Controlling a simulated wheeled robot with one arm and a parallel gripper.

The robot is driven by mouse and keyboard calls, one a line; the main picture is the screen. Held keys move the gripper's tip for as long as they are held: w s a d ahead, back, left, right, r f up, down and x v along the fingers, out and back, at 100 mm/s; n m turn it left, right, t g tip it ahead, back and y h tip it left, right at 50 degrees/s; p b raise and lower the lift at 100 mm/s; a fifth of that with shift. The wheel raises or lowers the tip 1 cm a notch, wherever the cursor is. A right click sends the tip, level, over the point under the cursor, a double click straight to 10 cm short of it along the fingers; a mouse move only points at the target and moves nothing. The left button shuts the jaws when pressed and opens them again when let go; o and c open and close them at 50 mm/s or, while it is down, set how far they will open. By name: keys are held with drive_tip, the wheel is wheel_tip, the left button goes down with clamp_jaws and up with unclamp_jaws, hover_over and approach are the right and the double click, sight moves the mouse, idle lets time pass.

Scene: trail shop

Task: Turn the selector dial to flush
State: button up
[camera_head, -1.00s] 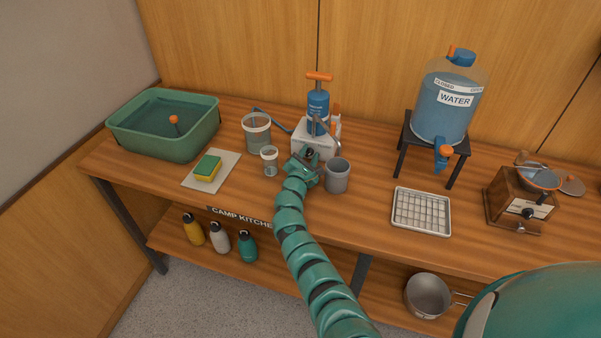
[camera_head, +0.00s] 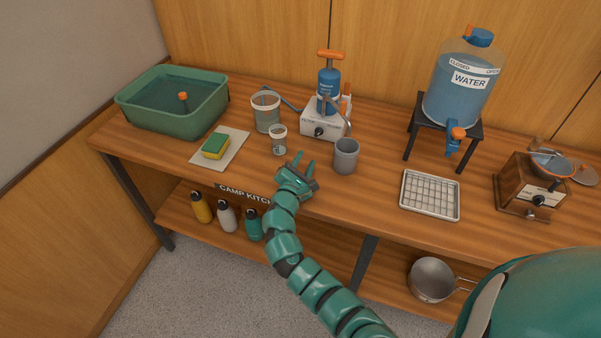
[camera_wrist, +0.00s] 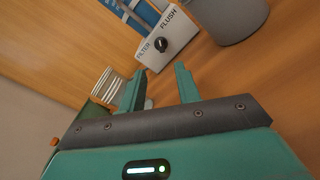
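The selector dial (camera_head: 319,132) is a small black knob on the front of the white base (camera_head: 325,121) under the blue pump (camera_head: 328,86). In the wrist view the dial (camera_wrist: 161,45) sits between the printed words FILTER, at its lower left, and FLUSH, at its upper right. I cannot tell for sure which word its pointer faces. My gripper (camera_head: 299,163) is open and empty, in front of the base near the table's front edge, apart from the dial. In the wrist view its two fingers (camera_wrist: 158,86) are spread below the dial, with nothing between them.
A grey mug (camera_head: 346,156) stands right of my gripper. A small clear jar (camera_head: 278,141) and a larger clear container (camera_head: 266,113) with a hose stand to the left. A wire-rack tray (camera_head: 430,196) and water jug (camera_head: 461,83) are further right.

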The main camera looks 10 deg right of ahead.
drive_tip(key=shift+v, duration=1.8)
drive_tip(key=shift+f, duration=0.1)
